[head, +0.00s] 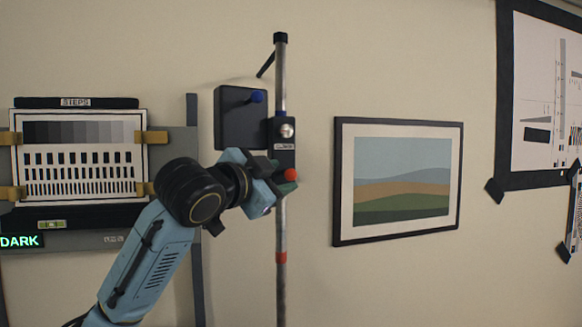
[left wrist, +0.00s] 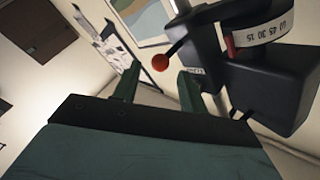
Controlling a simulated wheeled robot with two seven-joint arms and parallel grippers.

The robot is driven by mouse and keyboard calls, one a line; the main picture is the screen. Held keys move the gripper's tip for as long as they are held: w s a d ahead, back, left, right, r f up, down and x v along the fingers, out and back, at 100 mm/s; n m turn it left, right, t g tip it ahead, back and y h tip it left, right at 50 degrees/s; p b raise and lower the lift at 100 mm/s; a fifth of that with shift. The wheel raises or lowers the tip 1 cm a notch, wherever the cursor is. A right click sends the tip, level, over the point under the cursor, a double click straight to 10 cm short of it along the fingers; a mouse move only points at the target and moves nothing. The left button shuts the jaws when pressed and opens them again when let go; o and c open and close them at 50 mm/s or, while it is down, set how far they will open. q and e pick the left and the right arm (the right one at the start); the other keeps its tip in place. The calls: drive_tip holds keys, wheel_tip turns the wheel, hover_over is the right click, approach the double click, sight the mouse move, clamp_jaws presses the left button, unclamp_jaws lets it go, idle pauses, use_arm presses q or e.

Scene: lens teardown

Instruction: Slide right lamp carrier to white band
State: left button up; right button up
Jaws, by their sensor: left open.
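The lamp carrier (head: 284,133) is a black block around a vertical metal pole (head: 281,222), with a square black lamp head (head: 233,132) on its left. A red ball knob (head: 291,174) sits at the carrier's lower end. My left gripper (head: 281,177) is at the knob's height, partly overlapping the pole. In the left wrist view the gripper (left wrist: 157,80) is open, with the red knob (left wrist: 160,62) on a dark lever between and just past its fingertips; contact is unclear. A red band (head: 281,257) is on the pole below. I see no white band. My right gripper is out of view.
A blue knob (head: 257,97) is on the lamp head. A white dial scale (left wrist: 262,34) shows in the left wrist view. A test chart board (head: 80,160) is on the left. A framed landscape picture (head: 400,182) hangs right of the pole, with bare wall between.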

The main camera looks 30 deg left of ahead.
sight(288, 176)
use_arm(q)
drive_tip(key=w+p, duration=0.1)
drive_tip(key=w, duration=0.4)
drive_tip(key=shift+s, duration=0.1)
clamp_jaws()
